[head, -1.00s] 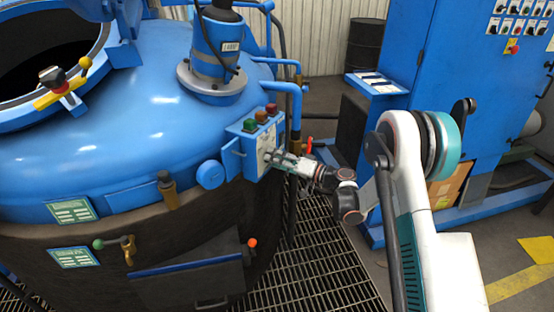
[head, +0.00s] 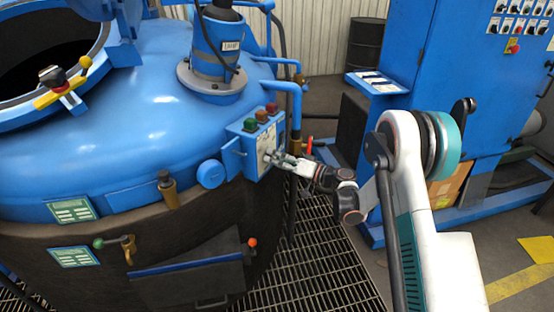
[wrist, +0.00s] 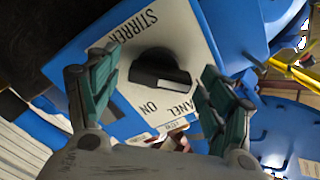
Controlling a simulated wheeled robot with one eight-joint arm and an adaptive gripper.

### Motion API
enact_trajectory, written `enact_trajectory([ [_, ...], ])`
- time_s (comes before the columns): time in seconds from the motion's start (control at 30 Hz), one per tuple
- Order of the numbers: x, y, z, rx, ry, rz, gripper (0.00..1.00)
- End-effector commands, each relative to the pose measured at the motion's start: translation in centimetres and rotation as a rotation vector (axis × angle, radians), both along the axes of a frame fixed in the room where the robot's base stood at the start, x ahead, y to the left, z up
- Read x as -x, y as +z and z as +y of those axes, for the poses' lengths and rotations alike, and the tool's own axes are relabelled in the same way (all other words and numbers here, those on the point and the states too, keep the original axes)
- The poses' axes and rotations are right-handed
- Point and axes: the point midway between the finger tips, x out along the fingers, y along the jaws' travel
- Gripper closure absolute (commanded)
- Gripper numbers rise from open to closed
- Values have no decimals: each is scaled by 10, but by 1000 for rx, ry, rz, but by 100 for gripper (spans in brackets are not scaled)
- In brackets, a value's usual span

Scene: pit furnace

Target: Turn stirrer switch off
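The stirrer switch is a black rotary knob (wrist: 160,70) on a white plate lettered STIRRER, PANEL and ON, which appears upside down in the wrist view. The plate is on the front of a blue switch box (head: 236,136) on the furnace's side. My gripper (wrist: 158,72) is open, with one green-padded finger on each side of the knob. Gaps show between both fingers and the knob. In the head view my gripper (head: 271,157) is close in front of the plate and hides part of it, including the knob.
The blue furnace (head: 120,140) fills the left, with pipes (head: 288,88) behind the box. A blue control cabinet (head: 450,110) stands at right. Floor grating (head: 320,260) lies below.

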Motion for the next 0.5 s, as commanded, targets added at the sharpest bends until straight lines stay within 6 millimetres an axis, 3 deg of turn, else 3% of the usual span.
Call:
enact_trajectory([
  [0.33, 0, 1, -3, -2, -1, 1, 24],
  [0.5, 9, 1, -21, -2, -3, 1, 24],
])
